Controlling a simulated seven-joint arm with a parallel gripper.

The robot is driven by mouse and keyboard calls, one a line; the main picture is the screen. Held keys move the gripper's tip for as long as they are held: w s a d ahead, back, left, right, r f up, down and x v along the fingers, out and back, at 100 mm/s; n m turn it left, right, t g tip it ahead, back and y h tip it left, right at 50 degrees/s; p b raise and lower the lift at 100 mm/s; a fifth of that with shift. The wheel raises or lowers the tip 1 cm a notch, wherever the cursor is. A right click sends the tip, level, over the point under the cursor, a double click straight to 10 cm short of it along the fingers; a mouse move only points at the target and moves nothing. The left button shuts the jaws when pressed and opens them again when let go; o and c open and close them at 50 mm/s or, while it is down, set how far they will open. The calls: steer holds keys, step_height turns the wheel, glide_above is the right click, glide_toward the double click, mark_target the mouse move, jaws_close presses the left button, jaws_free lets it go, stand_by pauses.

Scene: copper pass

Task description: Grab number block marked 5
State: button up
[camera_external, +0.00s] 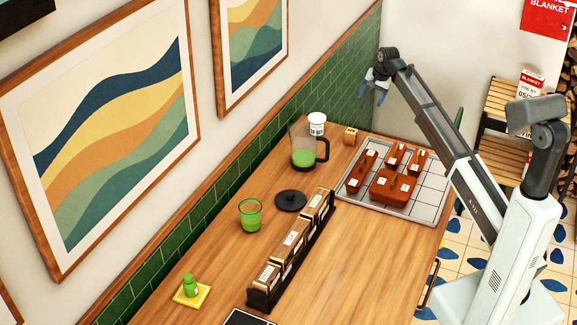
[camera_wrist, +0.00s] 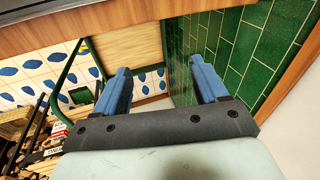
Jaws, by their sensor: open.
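Several red-brown blocks with small white labels, among them a large one (camera_external: 381,194) and a long one (camera_external: 357,180), lie on a grey gridded tray (camera_external: 428,205) at the right of the counter in the external view. The marks on the labels are too small to read, so I cannot tell which block is the 5. My gripper (camera_external: 371,93) is raised high above the far end of the counter, apart from the blocks. In the wrist view its two blue fingers (camera_wrist: 162,80) stand wide apart with nothing between them. No block shows in the wrist view.
A black rack (camera_external: 260,298) of boxes, a green glass (camera_external: 250,216), a black lid (camera_external: 291,201), a jug (camera_external: 303,158), a white cup (camera_external: 317,123) and a small wooden block (camera_external: 350,136) stand on the counter. A green-tiled wall (camera_external: 262,162) runs behind.

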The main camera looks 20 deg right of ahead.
mark_target(347, 133)
steer(key=s+a+r+g+h, duration=0.25)
steer(key=s+a, duration=0.35)
steer(key=a, duration=0.4)
steer(key=shift+m+g+y, duration=0.25)
steer(key=shift+m+y, duration=0.15)
steer(key=shift+y, duration=0.05)
steer(key=f, duration=1.3)
steer(key=shift+w+a+f, duration=0.1)
steer(key=shift+w+f, duration=0.1)
steer(key=shift+w, duration=0.1)
steer(key=shift+c, duration=0.4)
steer(key=c, duration=1)
